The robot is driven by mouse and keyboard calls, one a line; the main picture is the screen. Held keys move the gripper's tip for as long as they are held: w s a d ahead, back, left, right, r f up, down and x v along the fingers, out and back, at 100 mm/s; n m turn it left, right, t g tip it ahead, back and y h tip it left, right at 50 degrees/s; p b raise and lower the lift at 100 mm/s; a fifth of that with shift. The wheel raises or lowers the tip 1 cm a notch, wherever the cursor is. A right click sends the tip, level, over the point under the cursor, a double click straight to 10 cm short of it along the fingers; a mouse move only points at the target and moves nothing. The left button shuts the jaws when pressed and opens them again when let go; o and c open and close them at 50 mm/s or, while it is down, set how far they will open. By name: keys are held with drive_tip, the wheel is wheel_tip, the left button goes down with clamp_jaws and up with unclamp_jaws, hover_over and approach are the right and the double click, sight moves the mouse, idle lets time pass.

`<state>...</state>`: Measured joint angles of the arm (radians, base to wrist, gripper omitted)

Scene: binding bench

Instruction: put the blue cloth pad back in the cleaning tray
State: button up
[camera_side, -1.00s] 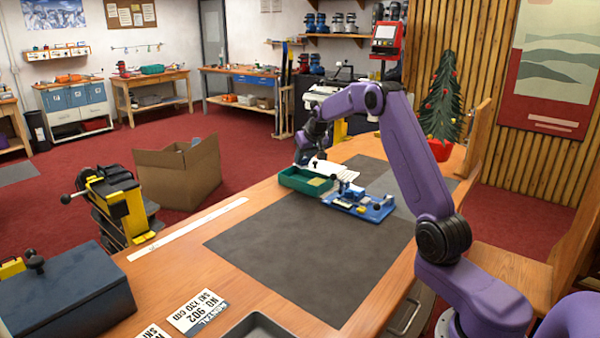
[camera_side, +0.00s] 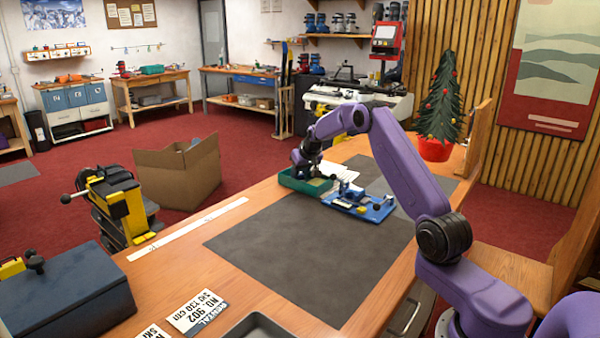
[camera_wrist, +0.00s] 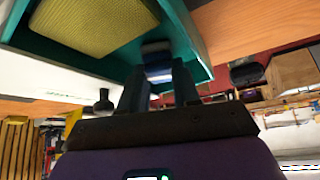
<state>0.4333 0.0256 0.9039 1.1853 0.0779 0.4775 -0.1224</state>
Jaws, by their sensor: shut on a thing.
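The green cleaning tray (camera_side: 296,186) stands at the far end of the bench, and its wall (camera_wrist: 185,35) fills the top of the wrist view. A yellow-green sponge (camera_wrist: 95,22) lies in it. My gripper (camera_side: 314,174) is low over the tray. In the wrist view my gripper (camera_wrist: 160,80) is shut on the blue cloth pad (camera_wrist: 157,64), a small blue and pale piece between the fingertips. The pad is within the tray's outline there; whether it touches the floor I cannot tell. The pad cannot be made out in the side view.
A blue fixture (camera_side: 358,203) with small parts stands close right of the tray. White sheets (camera_side: 340,172) lie behind it. The dark mat (camera_side: 300,250) is clear toward the front. A cardboard box (camera_side: 178,175) stands on the floor left of the bench.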

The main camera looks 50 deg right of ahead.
drive_tip(key=shift+f, duration=0.1)
drive_tip(key=o, duration=0.7)
